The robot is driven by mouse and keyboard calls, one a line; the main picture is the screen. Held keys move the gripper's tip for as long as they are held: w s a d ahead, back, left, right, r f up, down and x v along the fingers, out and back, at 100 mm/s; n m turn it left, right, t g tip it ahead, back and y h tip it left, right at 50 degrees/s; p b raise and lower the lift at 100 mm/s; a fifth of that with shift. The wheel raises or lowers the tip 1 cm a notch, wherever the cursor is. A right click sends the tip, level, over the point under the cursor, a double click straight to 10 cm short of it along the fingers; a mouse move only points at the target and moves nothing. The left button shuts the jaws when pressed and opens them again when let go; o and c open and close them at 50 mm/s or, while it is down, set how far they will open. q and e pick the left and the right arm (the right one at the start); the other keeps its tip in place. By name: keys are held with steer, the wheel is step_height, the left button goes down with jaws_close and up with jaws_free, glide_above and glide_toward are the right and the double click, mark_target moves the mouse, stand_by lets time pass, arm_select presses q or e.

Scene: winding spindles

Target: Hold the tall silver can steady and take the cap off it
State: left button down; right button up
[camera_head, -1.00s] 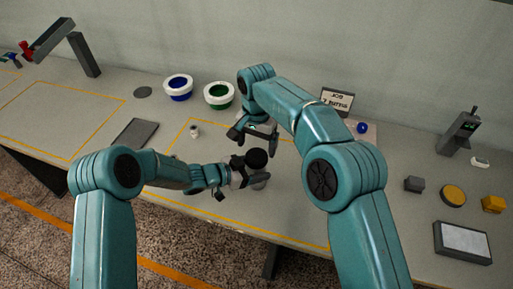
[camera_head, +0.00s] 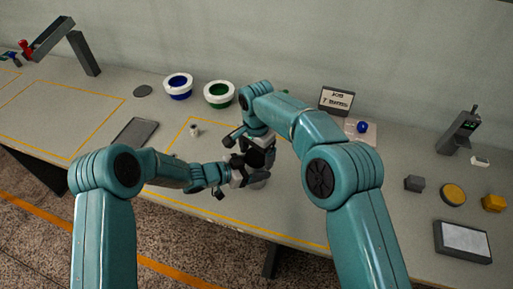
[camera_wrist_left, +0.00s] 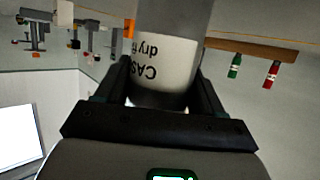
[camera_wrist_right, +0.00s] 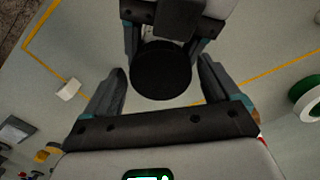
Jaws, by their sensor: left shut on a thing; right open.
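The tall silver can (camera_wrist_left: 172,18) has a pale label with dark print, seen in the left wrist view. My left gripper (camera_wrist_left: 163,80) is shut on it, one finger on each side. In the head view the can (camera_head: 260,184) is mostly hidden behind my grippers. Its round black cap (camera_wrist_right: 161,72) shows from above in the right wrist view. My right gripper (camera_wrist_right: 161,88) is open above the can, its fingers on either side of the cap with gaps visible. In the head view my right gripper (camera_head: 255,148) is just above my left gripper (camera_head: 240,172).
A small white item (camera_head: 194,131) stands left of the grippers. A dark tray (camera_head: 135,132) lies further left.

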steer(key=c, duration=1.1)
steer(key=shift+n, duration=1.8)
steer(key=o, duration=1.2)
steer(key=shift+c, duration=0.2)
steer(key=shift+r, duration=0.1)
step_height(320, 180, up, 4)
steer(key=shift+r, duration=0.25)
steer(key=shift+c, duration=0.3)
step_height(320, 180, up, 3)
steer(key=m, duration=0.3)
steer(key=shift+m, duration=0.3)
step_height(320, 180, down, 8)
steer(key=shift+r, duration=0.15)
